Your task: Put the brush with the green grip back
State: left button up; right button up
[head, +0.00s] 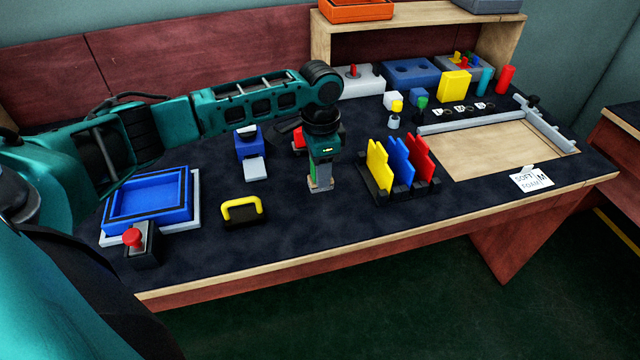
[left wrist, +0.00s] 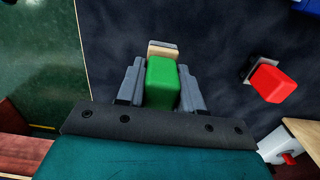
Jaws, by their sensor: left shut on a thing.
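My left gripper (head: 320,182) points down over the dark mat near the middle of the table. It is shut on the brush with the green grip (left wrist: 163,82). In the left wrist view the green grip sits between the two grey fingers, with a pale wooden part of the brush (left wrist: 163,50) just beyond it. In the head view a strip of the green grip (head: 312,172) shows at the fingers. I cannot tell whether the brush touches the mat. A red-gripped item (left wrist: 272,83) stands apart to the right in the left wrist view. My right gripper is not in view.
A black rack with yellow, blue and red plates (head: 402,165) stands right of the gripper. A yellow-handled block (head: 242,211), a blue device (head: 249,148), a blue tray (head: 148,222) and a red button (head: 133,238) lie left. The front mat is clear.

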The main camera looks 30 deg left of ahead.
pick_arm(q)
notch_tip(320, 180, down, 4)
jog(key=shift+r, duration=0.25)
jog(key=shift+f+b, duration=0.3)
jog(key=shift+f, duration=0.1)
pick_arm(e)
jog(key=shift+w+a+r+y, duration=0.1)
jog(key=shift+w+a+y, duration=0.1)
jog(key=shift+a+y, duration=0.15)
pick_arm(q)
jog(key=shift+f, duration=0.15)
jog(key=o, duration=0.8)
jog(key=shift+c, duration=0.2)
jog(key=o, duration=0.3)
jog(key=shift+o, duration=0.2)
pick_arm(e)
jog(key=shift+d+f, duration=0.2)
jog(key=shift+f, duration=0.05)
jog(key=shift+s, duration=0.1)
